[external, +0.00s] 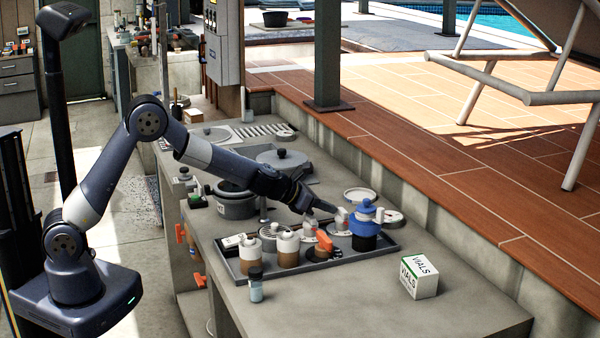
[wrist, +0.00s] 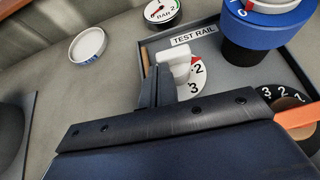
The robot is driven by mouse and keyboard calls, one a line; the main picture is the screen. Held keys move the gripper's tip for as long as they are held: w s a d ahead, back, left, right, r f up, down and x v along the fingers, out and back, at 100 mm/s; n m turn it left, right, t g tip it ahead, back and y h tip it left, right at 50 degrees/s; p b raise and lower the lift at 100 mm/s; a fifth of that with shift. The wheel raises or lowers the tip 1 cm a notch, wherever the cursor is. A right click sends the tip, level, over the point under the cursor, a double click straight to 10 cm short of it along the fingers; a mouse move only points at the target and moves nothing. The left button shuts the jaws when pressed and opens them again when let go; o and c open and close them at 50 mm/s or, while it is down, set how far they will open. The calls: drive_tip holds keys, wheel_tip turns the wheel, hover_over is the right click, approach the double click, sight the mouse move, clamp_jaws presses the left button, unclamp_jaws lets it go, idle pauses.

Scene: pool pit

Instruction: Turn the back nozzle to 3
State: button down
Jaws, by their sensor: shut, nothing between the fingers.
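The back nozzle (external: 342,217) has a pale handle and stands at the far side of the tray, left of the blue-topped bottle. In the wrist view its white handle (wrist: 173,66) rises over a white dial (wrist: 204,80) with the numbers 2 and 3 and a red mark. My fingers hide part of the dial, so I cannot tell which number the handle points to. My gripper (external: 335,210) is shut and empty. In the wrist view its fingertips (wrist: 158,74) are just left of the handle; I cannot tell if they touch it.
A blue-topped bottle (external: 366,228) stands close right of the nozzle. An orange-handled nozzle (external: 323,241) and white-capped bottles (external: 288,248) stand nearer on the grey tray (external: 375,252). A round gauge (wrist: 160,13) and a white dish (wrist: 87,44) lie beyond. A VIALS box (external: 419,277) sits at right.

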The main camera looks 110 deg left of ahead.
drive_tip(key=shift+s+a+m+t+h+b, duration=0.1)
drive_tip(key=shift+a+m+t+h+b, duration=0.1)
drive_tip(key=shift+a+m+t+h, duration=0.25)
drive_tip(key=shift+s+a+m+t+h+b, duration=0.15)
drive_tip(key=shift+m+t+h, duration=0.1)
drive_tip(key=shift+m+h, duration=0.4)
drive_tip(key=m+h, duration=0.1)
drive_tip(key=m, duration=0.1)
drive_tip(key=a+m+t+h+p, duration=0.1)
drive_tip(key=h, duration=0.1)
drive_tip(key=shift+w+a+r+m, duration=0.1)
drive_tip(key=shift+w+a+m, duration=0.1)
drive_tip(key=shift+m, duration=0.2)
drive_tip(key=m+h, duration=0.1)
drive_tip(key=m+h+p, duration=0.1)
drive_tip(key=shift+w+a+t+h, duration=0.1)
drive_tip(key=shift+a+t+h, duration=0.2)
drive_tip(key=shift+a, duration=0.1)
drive_tip(key=shift+w+a, duration=0.1)
drive_tip(key=shift+w, duration=0.05)
drive_tip(key=shift+w+a, duration=0.15)
drive_tip(key=shift+a, duration=0.1)
drive_tip(key=shift+w+d, duration=0.1)
